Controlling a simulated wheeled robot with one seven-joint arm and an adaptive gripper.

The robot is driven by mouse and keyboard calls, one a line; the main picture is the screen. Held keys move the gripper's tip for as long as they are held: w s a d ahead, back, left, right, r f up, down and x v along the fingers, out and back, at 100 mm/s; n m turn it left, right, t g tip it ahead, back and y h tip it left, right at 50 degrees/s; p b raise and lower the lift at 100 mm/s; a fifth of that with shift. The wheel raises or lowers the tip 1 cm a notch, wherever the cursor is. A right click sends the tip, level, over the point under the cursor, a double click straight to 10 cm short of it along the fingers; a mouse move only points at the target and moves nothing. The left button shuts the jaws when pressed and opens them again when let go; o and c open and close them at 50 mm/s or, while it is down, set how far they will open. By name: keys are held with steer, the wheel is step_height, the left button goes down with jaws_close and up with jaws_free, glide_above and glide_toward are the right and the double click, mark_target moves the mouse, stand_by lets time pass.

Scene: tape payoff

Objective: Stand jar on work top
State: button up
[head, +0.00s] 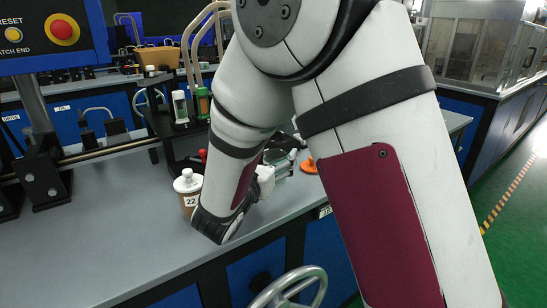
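A small brown jar (187,199) with a white knobbed lid and a white label reading 22 shows in the head view. It is upright on the grey work top (110,245), left of my lower arm. My arm hides part of the jar's right side. My arm comes down from the top of the view and bends low over the work top beside the jar. Whether the jar touches my arm cannot be told.
A dark rack (178,145) with bottles stands behind the jar. A control panel (52,35) is at upper left, a handwheel (291,292) below the front edge. The left front work top is clear.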

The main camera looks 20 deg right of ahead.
steer(key=shift+r, duration=0.2)
steer(key=shift+s+a, duration=0.25)
steer(key=shift+a, duration=0.05)
steer(key=p+v, duration=0.1)
steer(key=v, duration=1)
steer(key=shift+s+p, duration=0.2)
steer(key=shift+p, duration=0.1)
steer(key=s+d+r+m+g+h, duration=0.1)
steer(key=s+d+r+m+g, duration=0.1)
steer(key=s+d+m+g, duration=0.3)
steer(key=s+d+r+m+g+h, duration=0.2)
steer(key=d+r+m, duration=0.1)
steer(key=d, duration=0.3)
steer(key=s+d+m+g+y, duration=0.3)
steer(key=s+d+m+g, duration=0.4)
steer(key=s, duration=0.5)
steer(key=s+a+f+m+g+y, duration=0.1)
steer(key=s+f+m+y, duration=0.1)
steer(key=s+m+y, duration=0.5)
steer(key=s+a+f+m+t+y, duration=0.1)
steer(key=s+a+m+t+y, duration=0.1)
steer(key=s+a+m+y, duration=0.2)
steer(key=s+a+m, duration=0.2)
steer(key=a, duration=0.2)
steer(key=shift+y, duration=0.3)
